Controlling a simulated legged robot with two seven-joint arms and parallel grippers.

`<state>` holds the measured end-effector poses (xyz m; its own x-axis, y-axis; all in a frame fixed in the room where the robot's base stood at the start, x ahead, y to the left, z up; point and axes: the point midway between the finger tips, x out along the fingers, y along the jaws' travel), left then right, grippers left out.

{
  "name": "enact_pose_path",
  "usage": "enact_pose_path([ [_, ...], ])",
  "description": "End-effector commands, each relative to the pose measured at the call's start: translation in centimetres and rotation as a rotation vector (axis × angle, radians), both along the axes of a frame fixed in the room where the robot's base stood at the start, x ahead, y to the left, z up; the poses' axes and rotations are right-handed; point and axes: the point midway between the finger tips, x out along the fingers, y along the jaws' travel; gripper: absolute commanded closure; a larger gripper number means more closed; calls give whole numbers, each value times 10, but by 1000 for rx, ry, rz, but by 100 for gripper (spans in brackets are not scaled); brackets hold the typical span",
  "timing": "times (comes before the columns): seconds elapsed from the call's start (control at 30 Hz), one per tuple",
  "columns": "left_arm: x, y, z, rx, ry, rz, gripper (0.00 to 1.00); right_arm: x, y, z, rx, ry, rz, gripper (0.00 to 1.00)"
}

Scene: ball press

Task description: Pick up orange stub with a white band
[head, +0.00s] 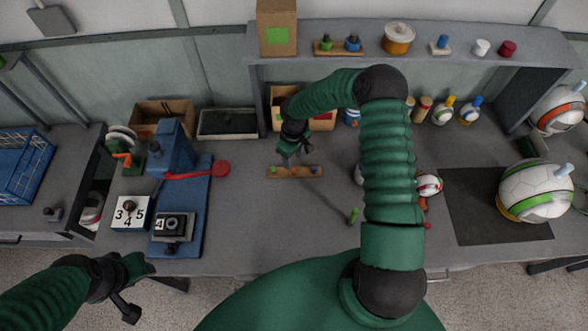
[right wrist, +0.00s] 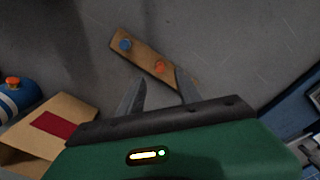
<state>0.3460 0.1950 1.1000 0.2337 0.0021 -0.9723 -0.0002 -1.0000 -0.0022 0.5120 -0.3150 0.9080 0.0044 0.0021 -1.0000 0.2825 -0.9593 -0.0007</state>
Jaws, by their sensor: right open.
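A wooden strip (head: 290,172) lies on the bench, and it also shows in the right wrist view (right wrist: 141,55). It carries a blue stub (right wrist: 125,45) and an orange stub (right wrist: 160,67). A white band on the orange stub is too small to make out. My right gripper (head: 295,150) is above the strip. In the right wrist view its two fingers (right wrist: 161,83) are spread and empty, with the orange stub just beyond the gap between them. My left gripper (head: 131,286) is at the bench's front left, its jaws unclear.
A cardboard box (right wrist: 50,125) with a red label and a blue bottle (right wrist: 14,102) with white stripes stand near the right gripper. A blue fixture (head: 175,150) with a red handle is to the left.

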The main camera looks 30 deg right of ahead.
Motion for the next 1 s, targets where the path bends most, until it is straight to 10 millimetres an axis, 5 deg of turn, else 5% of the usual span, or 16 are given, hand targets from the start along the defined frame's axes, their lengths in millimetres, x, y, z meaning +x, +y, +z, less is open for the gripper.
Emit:
enact_pose_path([
  [0.4, 0, 0, 21, 0, -1, 0, 64, -5, -1, -57, 2, -1, 0, 59],
  [0.67, 0, 0, 20, 0, 0, 0, 64, -3, -2, -63, 0, -2, 1, 60],
  [1.0, 0, 0, 20, 0, 0, 0, 64, -4, -2, -62, 0, -3, 1, 100],
])
